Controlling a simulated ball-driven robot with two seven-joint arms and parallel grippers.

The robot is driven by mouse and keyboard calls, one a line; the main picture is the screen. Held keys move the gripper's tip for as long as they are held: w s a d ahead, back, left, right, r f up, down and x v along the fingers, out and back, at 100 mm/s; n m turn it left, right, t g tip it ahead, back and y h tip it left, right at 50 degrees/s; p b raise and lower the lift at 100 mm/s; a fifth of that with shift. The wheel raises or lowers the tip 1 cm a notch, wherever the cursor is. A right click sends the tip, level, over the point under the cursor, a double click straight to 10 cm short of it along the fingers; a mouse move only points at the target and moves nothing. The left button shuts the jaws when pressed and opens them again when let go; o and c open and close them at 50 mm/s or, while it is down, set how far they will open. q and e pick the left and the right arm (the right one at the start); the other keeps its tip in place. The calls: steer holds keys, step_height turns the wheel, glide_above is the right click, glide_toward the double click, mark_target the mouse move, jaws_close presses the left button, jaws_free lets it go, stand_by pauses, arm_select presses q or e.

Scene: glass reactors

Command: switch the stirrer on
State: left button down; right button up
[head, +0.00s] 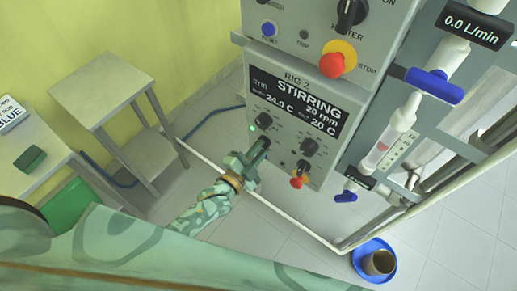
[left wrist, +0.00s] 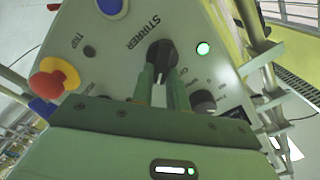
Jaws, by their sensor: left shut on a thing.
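The grey control panel of rig 2 (head: 290,150) has a black display (head: 296,101) reading STIRRING, 20 rpm, with a lit green lamp (head: 251,127) below it. In the left wrist view the black knob labelled STIRRER (left wrist: 161,54) is between the fingertips of my left gripper (left wrist: 160,88). The green lamp (left wrist: 203,48) is lit beside it. In the head view my left gripper (head: 262,146) is shut at the panel front and mostly hides this knob. My right gripper is not in view.
A black knob (left wrist: 203,101) sits close to the left fingers. A red stop button with a yellow collar (head: 297,181) is low on the panel; another (head: 338,59) is above. Blue-handled valves (head: 434,85) are on the right. A grey side table (head: 88,90) stands left.

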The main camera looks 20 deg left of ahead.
arm_select(q)
steer(key=shift+s+f+m, duration=0.1)
steer(key=shift+m, duration=0.4)
steer(key=c, duration=1.4)
jaws_free()
steer(key=shift+s, duration=0.1)
steer(key=v, duration=1.6)
